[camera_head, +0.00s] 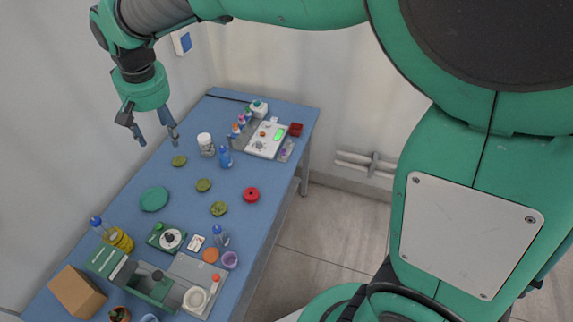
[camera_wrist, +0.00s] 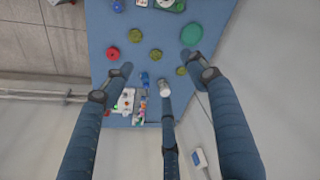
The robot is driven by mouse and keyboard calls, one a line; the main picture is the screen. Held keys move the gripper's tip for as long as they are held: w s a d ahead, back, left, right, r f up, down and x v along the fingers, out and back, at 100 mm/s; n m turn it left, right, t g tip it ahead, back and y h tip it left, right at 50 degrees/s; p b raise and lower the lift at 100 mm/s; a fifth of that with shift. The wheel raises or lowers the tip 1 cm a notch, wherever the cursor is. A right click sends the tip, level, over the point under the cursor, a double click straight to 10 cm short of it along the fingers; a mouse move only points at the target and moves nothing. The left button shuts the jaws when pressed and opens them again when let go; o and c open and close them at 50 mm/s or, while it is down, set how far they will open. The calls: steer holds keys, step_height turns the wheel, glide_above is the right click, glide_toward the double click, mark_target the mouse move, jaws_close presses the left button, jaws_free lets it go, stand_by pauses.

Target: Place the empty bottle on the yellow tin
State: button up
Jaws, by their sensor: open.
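My gripper (camera_head: 157,142) is open and empty, raised above the far left side of the blue table. Its spread fingers also frame the wrist view (camera_wrist: 160,80). A small clear bluish bottle with a blue cap (camera_head: 220,237) stands near the front right; it looks empty, but I cannot be sure. A bottle of yellow liquid (camera_head: 121,239) stands at the left edge, and a solid blue bottle (camera_head: 225,158) stands further back. I see no clearly yellow tin. Several round olive-green pieces (camera_head: 203,185) lie mid-table; I cannot tell whether one is the tin.
A white jar (camera_head: 206,144) stands beside the blue bottle. A red ring-like piece (camera_head: 251,195) and a green disc (camera_head: 154,198) lie mid-table. A white device (camera_head: 266,139) is at the back; a cardboard box (camera_head: 77,292) and a green tray crowd the front.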

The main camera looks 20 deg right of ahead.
steer(key=s+d+r+m+t, duration=0.1)
steer(key=s+d+r, duration=0.2)
steer(key=s+d, duration=0.4)
steer(key=s+d+r+t, duration=0.1)
steer(key=s+d+r, duration=0.2)
steer(key=s+d, duration=0.35)
steer(key=s+d+f+m+t+h, duration=0.1)
steer(key=s+d+f, duration=0.2)
steer(key=s+d, duration=0.9)
steer(key=shift+s, duration=1.15)
step_height(320, 180, down, 6)
steer(key=b, duration=0.5)
steer(key=shift+r+b, duration=0.1)
steer(key=shift+b, duration=0.3)
